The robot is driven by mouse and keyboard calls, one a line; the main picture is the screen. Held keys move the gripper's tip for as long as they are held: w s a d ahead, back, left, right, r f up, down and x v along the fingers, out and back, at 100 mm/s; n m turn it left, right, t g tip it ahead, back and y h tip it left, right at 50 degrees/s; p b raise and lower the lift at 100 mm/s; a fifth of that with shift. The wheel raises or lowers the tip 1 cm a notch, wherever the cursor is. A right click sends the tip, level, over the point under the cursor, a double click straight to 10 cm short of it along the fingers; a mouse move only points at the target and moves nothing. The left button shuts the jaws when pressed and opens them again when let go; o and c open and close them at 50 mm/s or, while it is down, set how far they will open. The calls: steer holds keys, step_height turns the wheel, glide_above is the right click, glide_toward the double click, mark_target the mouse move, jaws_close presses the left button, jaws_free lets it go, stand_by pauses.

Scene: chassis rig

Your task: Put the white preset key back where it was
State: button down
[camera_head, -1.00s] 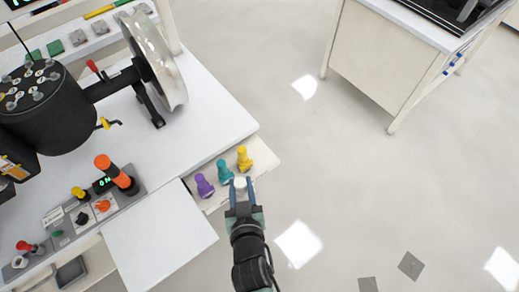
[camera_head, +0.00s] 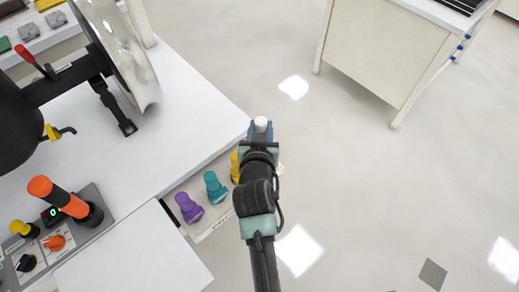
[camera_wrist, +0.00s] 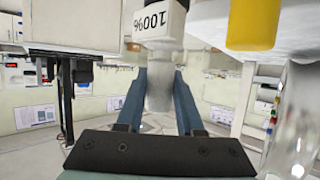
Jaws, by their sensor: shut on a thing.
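The white preset key (camera_head: 261,122) is in my gripper (camera_head: 260,131), its pale end showing past the fingertips. In the wrist view, the white key (camera_wrist: 158,25) bears a "100%" label and sits between the blue fingers of my gripper (camera_wrist: 160,88), which are shut on it. The pale key shelf (camera_head: 194,184) juts out below the bench edge. On it stand a purple key (camera_head: 188,208), a teal key (camera_head: 215,187) and a yellow key (camera_head: 235,168). My arm partly hides the yellow key and the shelf's right end. The key is past the shelf's far right end.
The white bench (camera_head: 165,130) lies left, with a large pale wheel (camera_head: 120,50) at the back. A control box with an orange-topped lever (camera_head: 62,200) stands front left. A white panel (camera_head: 135,255) is in front. Open floor lies right, with another bench (camera_head: 390,50) beyond.

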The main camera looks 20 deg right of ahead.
steer(key=shift+f+b, duration=0.6)
steer(key=shift+f, duration=2.6)
steer(key=shift+f, duration=0.1)
steer(key=c, duration=0.8)
jaws_free()
steer(key=shift+f, duration=0.1)
steer(key=shift+c, duration=0.2)
